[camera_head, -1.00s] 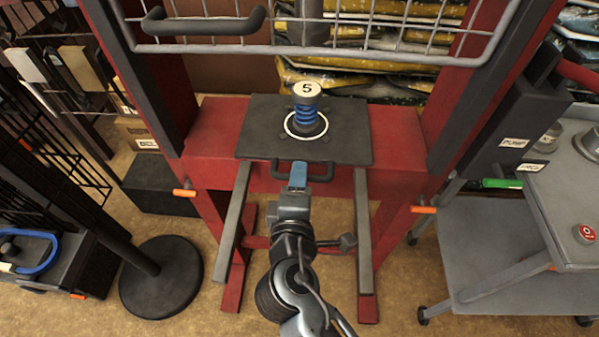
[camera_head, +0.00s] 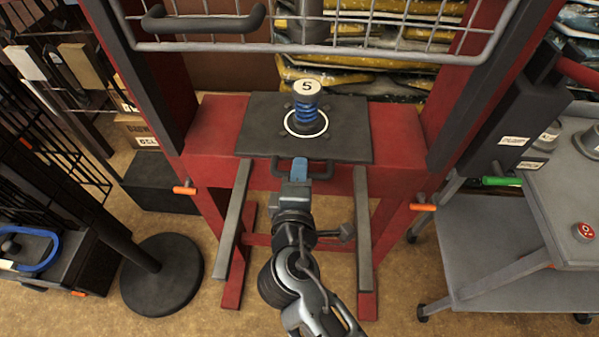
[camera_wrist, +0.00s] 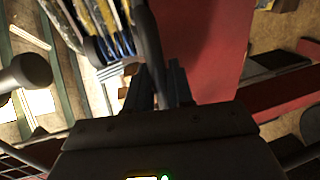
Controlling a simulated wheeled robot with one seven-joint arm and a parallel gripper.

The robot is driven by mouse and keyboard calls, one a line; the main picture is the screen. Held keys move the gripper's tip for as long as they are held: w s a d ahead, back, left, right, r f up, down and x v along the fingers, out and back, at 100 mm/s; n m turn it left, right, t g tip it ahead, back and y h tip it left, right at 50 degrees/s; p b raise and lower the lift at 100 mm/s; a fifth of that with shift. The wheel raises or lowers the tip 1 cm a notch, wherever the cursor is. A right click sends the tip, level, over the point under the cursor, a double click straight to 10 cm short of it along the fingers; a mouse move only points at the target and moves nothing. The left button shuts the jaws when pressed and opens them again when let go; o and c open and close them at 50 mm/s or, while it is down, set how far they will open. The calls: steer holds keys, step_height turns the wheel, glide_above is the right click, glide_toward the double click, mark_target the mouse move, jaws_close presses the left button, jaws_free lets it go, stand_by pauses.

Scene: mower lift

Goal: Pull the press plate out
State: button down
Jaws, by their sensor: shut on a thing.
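The press plate (camera_head: 345,138) is a dark flat plate on the red press frame (camera_head: 222,137). A blue spring (camera_head: 306,113) with a cap marked 5 stands on it inside a white ring. A dark bar handle (camera_head: 321,171) is at the plate's front edge. In the wrist view the dark handle (camera_wrist: 149,45) rises from between the fingers of my gripper (camera_wrist: 158,82). The fingers hide part of the handle.
Two grey rails (camera_head: 234,222) run forward below the plate. A wire guard (camera_head: 380,35) hangs above. Orange-handled pins (camera_head: 184,190) stick out at the sides. A grey cart (camera_head: 520,240) stands right, and a round black base (camera_head: 163,275) left.

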steer(key=shift+s, duration=0.1)
steer(key=f+b+v, duration=0.1)
steer(key=f+v, duration=0.1)
steer(key=v, duration=0.7)
steer(key=s+f+b+v, duration=0.1)
steer(key=f+v, duration=0.1)
steer(key=v, duration=0.8)
steer(key=shift+w, duration=0.15)
steer(key=c, duration=1.2)
jaws_free()
steer(key=shift+o, duration=0.2)
steer(key=b+v, duration=0.1)
steer(key=v, duration=0.6)
steer(key=shift+s, duration=0.4)
